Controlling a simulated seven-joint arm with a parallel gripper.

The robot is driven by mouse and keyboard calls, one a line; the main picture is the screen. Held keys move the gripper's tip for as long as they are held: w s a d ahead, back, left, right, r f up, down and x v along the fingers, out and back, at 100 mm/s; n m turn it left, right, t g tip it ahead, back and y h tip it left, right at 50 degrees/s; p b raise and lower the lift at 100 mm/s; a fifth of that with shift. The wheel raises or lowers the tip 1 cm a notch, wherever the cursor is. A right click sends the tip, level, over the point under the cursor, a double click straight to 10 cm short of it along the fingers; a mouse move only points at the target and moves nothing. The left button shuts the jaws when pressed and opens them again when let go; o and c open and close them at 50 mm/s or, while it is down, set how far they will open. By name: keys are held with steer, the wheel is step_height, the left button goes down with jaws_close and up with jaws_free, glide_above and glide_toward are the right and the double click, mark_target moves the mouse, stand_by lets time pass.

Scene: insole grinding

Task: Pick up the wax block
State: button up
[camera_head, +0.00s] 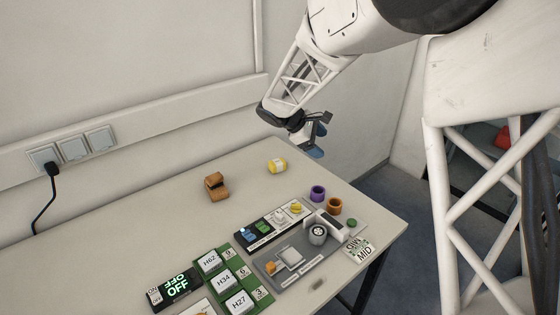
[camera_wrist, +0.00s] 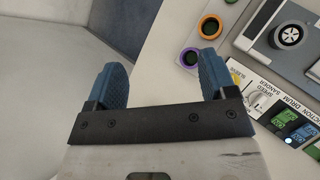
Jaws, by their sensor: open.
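A small yellow block with a white label (camera_head: 277,166) lies near the back edge of the table and looks like the wax block. A brown notched block (camera_head: 216,187) sits to its left, so which one is wax is not fully certain. My gripper (camera_head: 312,152) is above and to the right of the yellow block, near the table's right edge, apart from it. In the wrist view its two blue fingers (camera_wrist: 162,68) are spread with nothing between them. Neither block shows in the wrist view.
A purple ring (camera_head: 318,193) and an orange ring (camera_head: 335,206) stand near the right edge, beside a grey sander unit (camera_head: 285,262) with a control strip (camera_head: 262,233). Green boards with labelled tiles (camera_head: 223,282) lie in front. The table's back left (camera_head: 130,215) is clear.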

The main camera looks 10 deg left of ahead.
steer(key=w+a+f+n+t+h, duration=0.2)
steer(key=w+a+f+n, duration=0.3)
steer(key=w+a+f, duration=0.5)
steer(key=n+t+h, duration=0.1)
steer(key=n+t, duration=0.2)
steer(key=n, duration=0.1)
glide_toward(276, 162)
steer(key=x, duration=0.3)
steer(key=shift+w+a, duration=0.1)
steer(key=shift+x, duration=1.3)
steer(key=shift+x, duration=2.6)
steer(key=c, duration=1)
